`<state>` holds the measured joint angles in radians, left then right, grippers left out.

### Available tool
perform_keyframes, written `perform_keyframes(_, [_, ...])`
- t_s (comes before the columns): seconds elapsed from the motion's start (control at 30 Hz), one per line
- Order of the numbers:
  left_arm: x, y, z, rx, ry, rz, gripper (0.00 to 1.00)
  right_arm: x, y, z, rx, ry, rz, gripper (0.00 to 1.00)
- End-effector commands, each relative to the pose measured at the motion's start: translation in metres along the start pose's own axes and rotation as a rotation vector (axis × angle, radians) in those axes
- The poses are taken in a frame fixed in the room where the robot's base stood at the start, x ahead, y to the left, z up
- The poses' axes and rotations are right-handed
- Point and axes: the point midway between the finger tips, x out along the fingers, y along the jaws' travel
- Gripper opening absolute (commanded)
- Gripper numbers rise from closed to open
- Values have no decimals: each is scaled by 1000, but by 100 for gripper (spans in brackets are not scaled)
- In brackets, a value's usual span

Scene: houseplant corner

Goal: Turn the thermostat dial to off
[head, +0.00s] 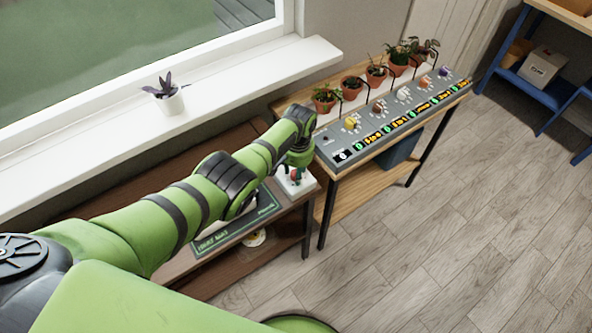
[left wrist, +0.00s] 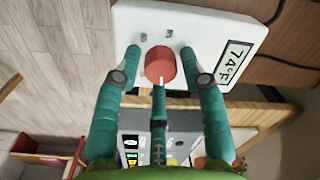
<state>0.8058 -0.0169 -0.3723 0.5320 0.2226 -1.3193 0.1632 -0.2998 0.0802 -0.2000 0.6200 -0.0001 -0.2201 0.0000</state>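The thermostat is a white box (head: 304,184) on the low brown table in the head view, under my left gripper (head: 295,174). In the left wrist view the white thermostat (left wrist: 205,20) has a red round dial (left wrist: 160,62) and a display (left wrist: 234,62) reading 74°F. A pale pointer mark on the dial faces the bottom of the picture. Small dark labels above the dial are unreadable. My left gripper (left wrist: 162,68) has its teal fingers spread around the dial, with gaps visible at both sides. The middle finger's tip is near the pointer; contact is unclear. My right gripper is out of view.
A wooden bench (head: 377,150) beside the thermostat holds a grey control panel (head: 400,117) with several knobs, and several potted plants behind it. A dark green mat (head: 237,226) lies on the low table. A small potted plant (head: 168,99) stands on the windowsill.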

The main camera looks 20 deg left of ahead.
Motion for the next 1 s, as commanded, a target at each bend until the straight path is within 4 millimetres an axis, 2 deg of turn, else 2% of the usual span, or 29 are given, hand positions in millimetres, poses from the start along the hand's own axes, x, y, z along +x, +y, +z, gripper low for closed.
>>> perform_keyframes(0.37, [-1, -1, 0, 2, 0, -1, 54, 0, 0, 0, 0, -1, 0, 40])
perform_keyframes(0.57, [-14, 0, -1, 2, 2, 0, 54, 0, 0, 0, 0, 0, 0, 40])
perform_keyframes(0.73, [-37, 0, -1, 3, 5, -1, 54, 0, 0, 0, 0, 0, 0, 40])
perform_keyframes(1.0, [-92, 0, -1, 2, 4, -1, 54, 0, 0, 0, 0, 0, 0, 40])
